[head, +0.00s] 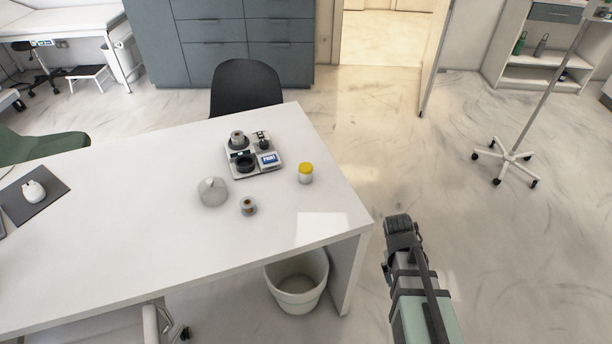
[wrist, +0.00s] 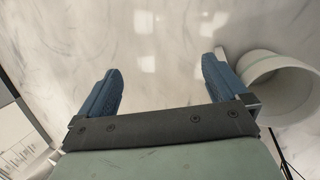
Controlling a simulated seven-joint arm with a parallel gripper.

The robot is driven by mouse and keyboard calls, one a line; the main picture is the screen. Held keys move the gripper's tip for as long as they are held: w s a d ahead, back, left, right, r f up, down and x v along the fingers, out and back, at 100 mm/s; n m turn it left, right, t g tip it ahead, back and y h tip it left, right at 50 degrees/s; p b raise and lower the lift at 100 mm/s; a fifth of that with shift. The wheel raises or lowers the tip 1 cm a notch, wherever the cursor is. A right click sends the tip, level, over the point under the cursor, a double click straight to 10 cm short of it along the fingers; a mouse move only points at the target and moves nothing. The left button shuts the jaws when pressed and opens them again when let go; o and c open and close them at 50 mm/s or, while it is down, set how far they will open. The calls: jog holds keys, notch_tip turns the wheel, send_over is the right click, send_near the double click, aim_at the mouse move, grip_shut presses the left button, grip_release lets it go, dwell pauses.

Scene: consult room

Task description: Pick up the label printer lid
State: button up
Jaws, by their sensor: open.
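A label-printer-like device (head: 255,172) sits on the white desk, with dark round parts and a small blue screen on its grey base. A pale grey, rounded piece with a small knob on top (head: 212,193) lies just left and in front of it; it looks like a lid, but I cannot be sure it is the printer's. My gripper (head: 401,226) is beyond the desk's right edge, apart from all these objects. In the wrist view its two blue fingers (wrist: 163,78) are spread wide with nothing between them, over the floor.
A small spool (head: 248,206) and a yellow-topped jar (head: 305,174) stand near the device. The white desk (head: 130,220) has free room to the left and front. A white bin (head: 298,285) stands under its right end, also seen in the wrist view (wrist: 268,85). A black chair (head: 245,85) is behind.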

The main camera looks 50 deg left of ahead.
jog(key=s+a+r+n+t, duration=0.1)
jog(key=s+a+r, duration=0.1)
jog(key=a+r, duration=0.3)
jog(key=s+a+r+n+t+y, duration=0.1)
jog(key=s+a+r, duration=0.1)
jog(key=a+r, duration=0.4)
jog(key=s+a+r+n+t+y, duration=0.1)
jog(key=s+a+r, duration=0.2)
jog(key=a+r, duration=0.3)
jog(key=shift+a+n, duration=0.3)
jog(key=shift+a, duration=1.55)
jog(key=s+a+r+n+g+y, duration=0.15)
jog(key=s+a, duration=0.25)
jog(key=a, duration=0.4)
jog(key=s+a+r+m+y, duration=0.15)
jog(key=s+a, duration=0.25)
jog(key=a, duration=0.4)
jog(key=n+g+y, duration=0.2)
jog(key=y, duration=0.1)
send_near(212, 183)
jog(key=x, duration=0.8)
jog(key=shift+f, duration=0.2)
jog(key=shift+s+a+x, duration=0.1)
jog(key=shift+x, duration=1.2)
jog(key=shift+s+a+x, duration=0.1)
jog(key=shift+x, duration=1.25)
jog(key=shift+r, duration=0.15)
jog(key=shift+c, duration=0.3)
jog(key=c, duration=0.6)
